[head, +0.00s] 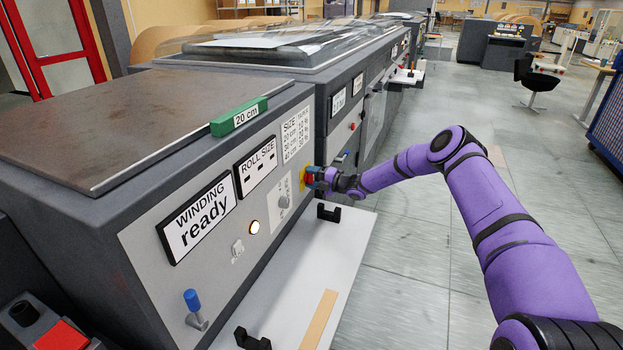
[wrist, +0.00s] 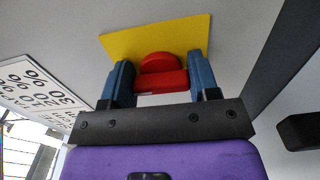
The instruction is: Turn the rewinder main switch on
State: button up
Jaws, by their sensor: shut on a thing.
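The main switch is a red rotary handle (wrist: 162,80) on a yellow plate (wrist: 190,32), mounted on the machine's light grey front panel. In the head view the switch (head: 309,176) is at the right end of that panel, largely covered by my gripper. My gripper (wrist: 160,68) has its two blue fingers on either side of the red handle and is shut on it. In the head view my gripper (head: 318,177) reaches the panel from the right. The handle's bar lies roughly level across the wrist picture. Any on or off marks cannot be made out.
The panel also has a "WINDING ready" display (head: 197,217), a "ROLL SIZE" display (head: 257,165), a lit round lamp (head: 254,227), a grey knob (head: 283,201) and a blue-tipped lever (head: 193,302). A white lower cover (head: 300,275) with black handles sticks out below.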

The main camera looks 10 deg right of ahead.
jog(key=shift+d, duration=0.1)
jog(key=o, duration=0.9)
jog(key=v, duration=1)
jog(key=shift+s+d, duration=0.2)
jog(key=shift+d, duration=0.1)
